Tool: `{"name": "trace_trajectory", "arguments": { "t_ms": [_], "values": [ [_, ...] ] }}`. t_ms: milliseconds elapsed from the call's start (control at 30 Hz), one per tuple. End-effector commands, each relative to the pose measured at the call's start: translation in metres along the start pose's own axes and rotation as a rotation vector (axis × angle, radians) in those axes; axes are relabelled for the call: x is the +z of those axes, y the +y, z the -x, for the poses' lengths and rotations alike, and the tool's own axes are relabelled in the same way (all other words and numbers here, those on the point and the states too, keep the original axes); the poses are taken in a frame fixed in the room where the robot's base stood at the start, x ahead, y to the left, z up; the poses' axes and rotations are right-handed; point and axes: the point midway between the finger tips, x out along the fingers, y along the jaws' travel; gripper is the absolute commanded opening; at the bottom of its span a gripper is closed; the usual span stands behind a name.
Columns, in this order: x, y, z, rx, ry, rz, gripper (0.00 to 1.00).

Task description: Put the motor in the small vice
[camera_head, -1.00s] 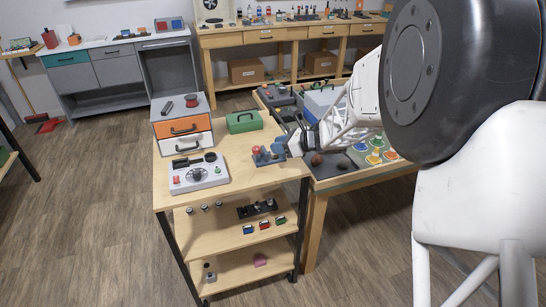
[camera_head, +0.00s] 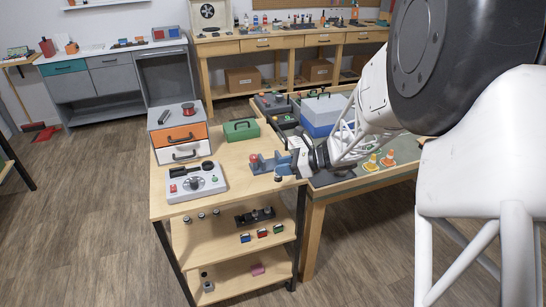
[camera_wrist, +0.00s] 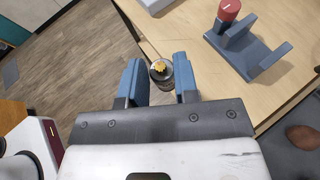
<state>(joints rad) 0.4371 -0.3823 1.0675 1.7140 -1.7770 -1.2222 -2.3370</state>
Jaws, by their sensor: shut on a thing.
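The small vice (camera_head: 268,163) is blue-grey and stands near the right edge of the wooden cart top. In the wrist view the vice (camera_wrist: 250,52) shows at upper right, with a red knob and an empty gap between its two upright jaws. The motor (camera_wrist: 161,73) is a small dark cylinder with a yellow piece on its end. My gripper (camera_wrist: 160,80) has blue fingers and is shut on the motor, held apart from the vice and to its left in the wrist view. In the head view my gripper (camera_head: 287,170) is close beside the vice, at its right.
On the cart top are a grey control box (camera_head: 198,183), an orange-and-white drawer unit (camera_head: 180,140) and a green case (camera_head: 241,130). A table with a blue-and-white box (camera_head: 324,115) and small cones (camera_head: 387,158) stands to the right. The cart's front middle is clear.

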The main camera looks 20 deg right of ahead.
Motion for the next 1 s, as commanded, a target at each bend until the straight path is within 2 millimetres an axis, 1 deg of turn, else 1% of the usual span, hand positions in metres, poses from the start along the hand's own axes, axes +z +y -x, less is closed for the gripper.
{"name": "trace_trajectory", "arguments": {
  "t_ms": [167,800,1000],
  "values": [
    [0.001,-0.019,-0.008,0.001,0.000,0.000,0.03],
    [0.006,-0.103,-0.041,0.001,0.000,0.000,0.03],
    [0.008,-0.127,-0.050,0.000,0.000,0.001,0.03]
  ]
}}
